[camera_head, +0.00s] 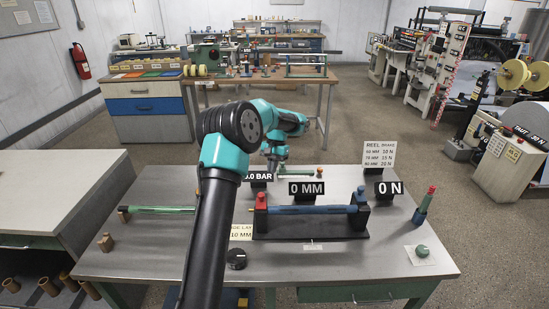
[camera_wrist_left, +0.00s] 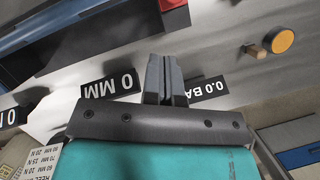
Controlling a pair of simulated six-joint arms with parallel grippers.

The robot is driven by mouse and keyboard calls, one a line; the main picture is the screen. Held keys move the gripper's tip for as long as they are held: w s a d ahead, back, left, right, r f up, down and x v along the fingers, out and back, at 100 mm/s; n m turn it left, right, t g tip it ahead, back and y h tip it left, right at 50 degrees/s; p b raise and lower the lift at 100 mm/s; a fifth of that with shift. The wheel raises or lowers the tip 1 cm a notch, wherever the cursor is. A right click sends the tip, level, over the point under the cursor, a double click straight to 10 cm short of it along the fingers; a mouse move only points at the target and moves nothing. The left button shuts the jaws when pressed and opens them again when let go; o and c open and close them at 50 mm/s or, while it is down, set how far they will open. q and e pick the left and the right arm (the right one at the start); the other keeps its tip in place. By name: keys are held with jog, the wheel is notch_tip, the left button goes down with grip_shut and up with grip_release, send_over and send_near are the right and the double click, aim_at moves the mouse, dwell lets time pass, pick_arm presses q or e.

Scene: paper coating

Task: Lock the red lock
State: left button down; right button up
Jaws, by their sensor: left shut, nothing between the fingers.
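The red lock (camera_head: 261,201) is a small red piece on top of the black block at the left end of a dark stand (camera_head: 310,226). A blue roller (camera_head: 310,210) lies across this stand. In the left wrist view the red piece (camera_wrist_left: 171,4) shows at the top edge, on its black block. My left gripper (camera_head: 273,168) is behind the stand, near the 0.0 BAR sign, and apart from the lock. Its fingers (camera_wrist_left: 166,72) are together and empty in the left wrist view. My right gripper is not in view.
Signs reading 0 MM (camera_head: 306,188) and 0 N (camera_head: 389,189) stand behind the stand. A green roller (camera_head: 162,209) lies at the left. The table's front right is mostly clear.

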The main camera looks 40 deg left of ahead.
pick_arm(q)
jog(key=v, duration=0.4)
jog(key=shift+r, duration=0.1)
dwell(0.3)
